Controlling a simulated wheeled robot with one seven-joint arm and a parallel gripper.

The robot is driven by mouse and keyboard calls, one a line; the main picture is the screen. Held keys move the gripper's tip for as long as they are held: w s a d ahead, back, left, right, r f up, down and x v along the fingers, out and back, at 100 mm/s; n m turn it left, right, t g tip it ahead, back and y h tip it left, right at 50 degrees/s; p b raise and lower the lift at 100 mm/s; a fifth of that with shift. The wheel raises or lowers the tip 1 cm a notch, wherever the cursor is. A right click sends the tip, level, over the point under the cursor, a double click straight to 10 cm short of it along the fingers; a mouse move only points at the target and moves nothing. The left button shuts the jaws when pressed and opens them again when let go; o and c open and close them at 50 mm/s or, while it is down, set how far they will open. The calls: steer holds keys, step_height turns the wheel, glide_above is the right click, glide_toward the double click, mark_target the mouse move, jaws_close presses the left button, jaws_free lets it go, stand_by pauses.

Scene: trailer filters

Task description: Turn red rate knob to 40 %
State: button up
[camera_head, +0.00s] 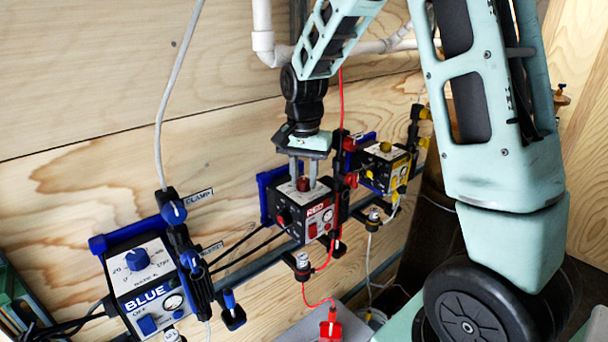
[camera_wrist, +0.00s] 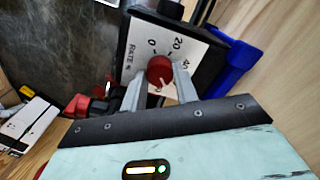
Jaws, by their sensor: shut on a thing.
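The red rate knob (camera_head: 303,184) is on the top face of the box marked RED (camera_head: 313,212), at the middle of the head view. My gripper (camera_head: 302,178) comes down from above with one finger on each side of the knob, shut on it. In the wrist view the red knob (camera_wrist: 159,68) sits between both fingertips. The white dial plate (camera_wrist: 190,50) shows "RATE %", 0, 20 and part of 40. A pale mark shows on the knob's near side, but I cannot tell its exact reading.
The BLUE box (camera_head: 148,285) stands at the lower left and a yellow-trimmed box (camera_head: 385,168) behind to the right. Cables, a red hose (camera_head: 318,300) and clamps crowd the rail between them. A plywood wall (camera_head: 80,90) is behind.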

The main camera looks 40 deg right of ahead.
mark_target(304, 180)
steer(key=o, duration=1)
steer(key=shift+c, duration=0.2)
steer(key=shift+r, duration=0.1)
step_height(304, 180, up, 12)
steer(key=b, duration=0.2)
steer(key=shift+b, duration=0.3)
